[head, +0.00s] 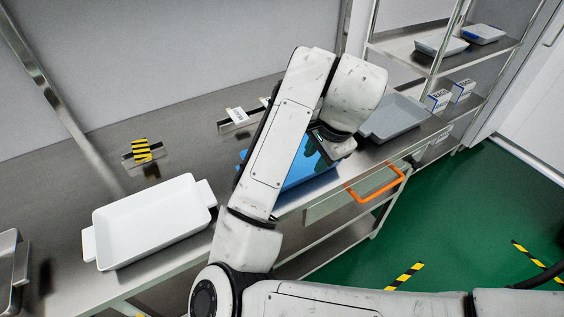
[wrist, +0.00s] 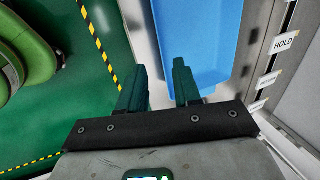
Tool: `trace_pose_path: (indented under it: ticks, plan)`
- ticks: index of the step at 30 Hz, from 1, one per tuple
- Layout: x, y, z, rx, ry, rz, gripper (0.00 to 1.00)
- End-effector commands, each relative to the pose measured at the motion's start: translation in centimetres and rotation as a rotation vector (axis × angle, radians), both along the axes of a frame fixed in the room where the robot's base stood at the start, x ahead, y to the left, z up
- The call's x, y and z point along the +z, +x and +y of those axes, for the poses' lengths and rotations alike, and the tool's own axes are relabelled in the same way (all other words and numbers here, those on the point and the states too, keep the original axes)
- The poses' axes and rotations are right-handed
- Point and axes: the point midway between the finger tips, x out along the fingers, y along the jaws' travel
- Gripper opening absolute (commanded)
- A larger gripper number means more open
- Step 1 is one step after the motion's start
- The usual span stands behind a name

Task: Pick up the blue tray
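The blue tray (head: 306,170) sits on the steel table near its front edge in the head view, with its middle hidden behind my arm. It also shows in the wrist view (wrist: 208,40), running up out of the frame. My gripper (wrist: 158,66) is open and empty, with its two dark green fingers apart. In the wrist view the tray's left wall lines up with the gap between the fingers. The right finger overlaps the tray's inside and the left finger lies outside it. I cannot tell how far the fingertips are above the rim. In the head view my arm hides most of the gripper.
A white tray (head: 152,222) stands left on the table and a grey tray (head: 392,118) right. An orange handle (head: 375,185) sticks out below the table edge. A shelf rack (head: 402,45) stands at the back right. Green floor (head: 440,225) lies open in front.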

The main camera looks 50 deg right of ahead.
Motion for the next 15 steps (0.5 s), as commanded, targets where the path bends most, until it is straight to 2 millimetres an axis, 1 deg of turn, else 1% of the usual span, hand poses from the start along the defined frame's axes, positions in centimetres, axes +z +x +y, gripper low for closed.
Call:
trace_pose_path:
  ticks: [6,12,15]
  plan:
    - [-3.0,0.6,-0.2,-0.005,0.006,0.007,0.33]
    - [-5.0,1.5,-0.3,-0.003,0.007,0.002,0.33]
    - [-5.4,1.7,-0.3,-0.003,0.007,0.001,0.33]
